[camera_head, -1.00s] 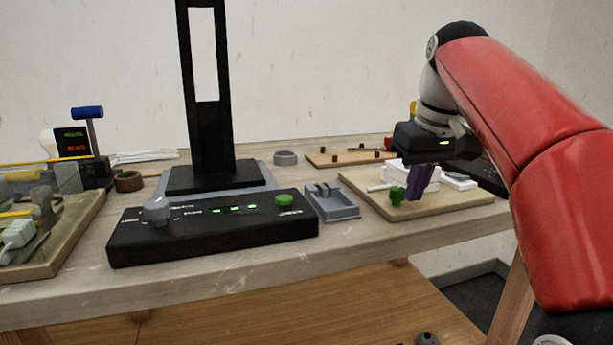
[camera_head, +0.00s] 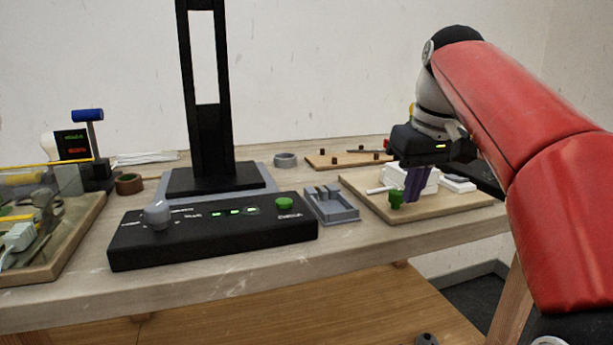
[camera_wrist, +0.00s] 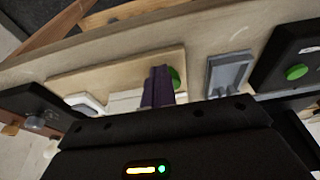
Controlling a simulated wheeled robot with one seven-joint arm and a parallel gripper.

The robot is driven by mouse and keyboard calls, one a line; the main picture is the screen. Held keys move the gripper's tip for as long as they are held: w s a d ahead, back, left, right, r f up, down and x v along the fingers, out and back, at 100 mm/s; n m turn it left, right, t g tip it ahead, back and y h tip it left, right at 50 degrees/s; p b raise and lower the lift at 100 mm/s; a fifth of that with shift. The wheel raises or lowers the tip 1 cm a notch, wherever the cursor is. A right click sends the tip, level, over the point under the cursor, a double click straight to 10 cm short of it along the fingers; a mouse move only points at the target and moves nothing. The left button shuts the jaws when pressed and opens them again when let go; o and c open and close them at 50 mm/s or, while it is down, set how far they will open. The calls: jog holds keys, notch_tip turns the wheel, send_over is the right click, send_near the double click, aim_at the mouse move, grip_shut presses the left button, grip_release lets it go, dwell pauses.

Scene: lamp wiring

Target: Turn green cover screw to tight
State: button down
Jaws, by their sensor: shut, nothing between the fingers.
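The green cover screw (camera_head: 396,199) stands at the front left of a wooden board, in front of a white box (camera_head: 412,178). It shows in the wrist view (camera_wrist: 176,78) as a green disc partly hidden behind my fingers. My gripper (camera_head: 415,196) has purple fingers pointing down, shut with nothing between them. The fingertips are just right of the green screw in the head view. In the wrist view my gripper (camera_wrist: 160,72) overlaps the screw's left edge. I cannot tell whether they touch.
The wooden board (camera_head: 450,205) also carries a small white part (camera_head: 459,184) at right. A grey tray (camera_head: 335,212) stands left of the board. A black control box (camera_head: 215,238) with a grey knob and a green button sits further left.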

jog(key=shift+a, duration=0.2)
jog(key=shift+s+a+r+p, duration=0.1)
jog(key=shift+s+a+p, duration=0.15)
jog(key=shift+a+p, duration=0.3)
jog(key=shift+a, duration=0.3)
jog(key=shift+s, duration=0.4)
jog(key=shift+w+v, duration=0.2)
jog(key=shift+v, duration=0.75)
jog(key=shift+w+v, duration=0.2)
jog(key=shift+v, duration=0.75)
jog(key=shift+w+v, duration=0.25)
jog(key=shift+v, duration=0.65)
jog(key=shift+a+r, duration=0.1)
jog(key=shift+r, duration=0.1)
